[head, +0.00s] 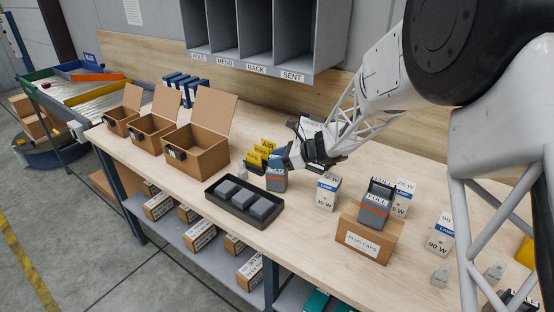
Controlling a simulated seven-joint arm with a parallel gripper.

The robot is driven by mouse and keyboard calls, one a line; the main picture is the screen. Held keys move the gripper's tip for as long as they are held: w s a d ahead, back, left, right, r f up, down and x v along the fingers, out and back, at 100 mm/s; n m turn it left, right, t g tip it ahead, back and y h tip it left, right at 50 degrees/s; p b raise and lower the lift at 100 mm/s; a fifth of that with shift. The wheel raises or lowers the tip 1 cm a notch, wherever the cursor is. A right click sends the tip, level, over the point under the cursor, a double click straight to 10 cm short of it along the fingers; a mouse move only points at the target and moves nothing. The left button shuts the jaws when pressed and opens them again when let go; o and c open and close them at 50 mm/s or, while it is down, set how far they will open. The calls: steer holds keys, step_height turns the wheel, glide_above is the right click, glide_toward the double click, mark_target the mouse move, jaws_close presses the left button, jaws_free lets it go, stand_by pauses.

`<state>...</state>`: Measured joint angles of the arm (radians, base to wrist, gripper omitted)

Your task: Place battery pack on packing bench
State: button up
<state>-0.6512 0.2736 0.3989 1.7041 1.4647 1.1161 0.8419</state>
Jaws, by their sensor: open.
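A grey battery pack (276,181) with an orange stripe stands on the packing bench (305,232), just right of the black tray. My gripper (280,163) is directly above this pack, with its jaws open close to the pack's top. The arm hides part of the jaws, and I cannot tell whether they touch the pack. A second grey pack (373,208) with an orange stripe and a black handle stands on a cardboard box farther right.
A black tray (217,204) holds several grey blocks. Open cardboard boxes (202,156) line the bench's left side. White lamp cartons (326,194) and the labelled cardboard box (362,250) stand right of my gripper. Grey pigeonholes (260,57) hang behind. Bare bench lies along the front middle.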

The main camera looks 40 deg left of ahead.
steer(key=v, duration=1.2)
stand_by(0.6)
steer(key=shift+r, duration=0.1)
